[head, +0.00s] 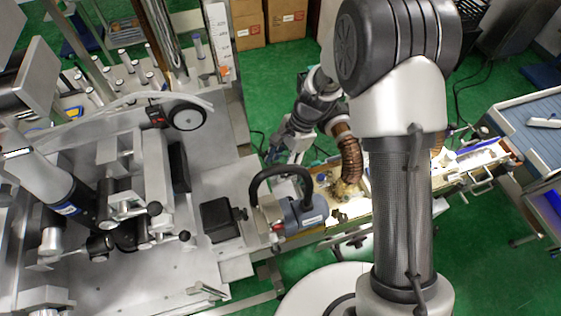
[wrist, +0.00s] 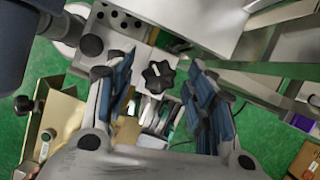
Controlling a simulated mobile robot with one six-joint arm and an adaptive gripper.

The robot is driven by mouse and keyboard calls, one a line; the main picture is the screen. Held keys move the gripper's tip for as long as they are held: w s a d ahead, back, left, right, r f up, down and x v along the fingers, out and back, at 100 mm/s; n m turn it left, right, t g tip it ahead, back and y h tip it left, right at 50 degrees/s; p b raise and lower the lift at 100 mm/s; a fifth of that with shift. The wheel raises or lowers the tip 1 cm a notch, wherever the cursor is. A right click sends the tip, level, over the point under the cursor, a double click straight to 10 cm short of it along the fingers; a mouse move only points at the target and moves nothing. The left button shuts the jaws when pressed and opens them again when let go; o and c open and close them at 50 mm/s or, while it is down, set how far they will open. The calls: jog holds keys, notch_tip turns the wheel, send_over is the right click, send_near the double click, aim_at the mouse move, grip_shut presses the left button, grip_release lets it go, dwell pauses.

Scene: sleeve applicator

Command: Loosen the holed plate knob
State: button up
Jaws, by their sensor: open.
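In the wrist view, a black star-shaped knob (wrist: 158,77) sits on a pale metal part beside the holed plate (wrist: 112,24), which has several dark round holes. My gripper (wrist: 149,71) is open, with one blue-padded finger on each side of the knob in the picture. Clear gaps show between the knob and both fingers, and nothing is held. How far the knob lies beyond the fingertips is hard to tell. In the head view, my gripper (head: 288,150) is small, near the machine's right edge. I cannot make out the knob there.
A black looped handle (head: 281,174) and a grey-blue motor housing (head: 304,214) stand close below my gripper in the head view. The metal machine (head: 200,180) fills the left. Cardboard boxes (head: 285,18) are at the back. Green floor is open at the lower right.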

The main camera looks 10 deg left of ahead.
jog(key=shift+r, duration=0.1)
jog(key=v, duration=1.1)
jog(key=shift+w+d+r, duration=0.15)
jog(key=shift+w+r, duration=0.05)
jog(key=shift+r, duration=0.15)
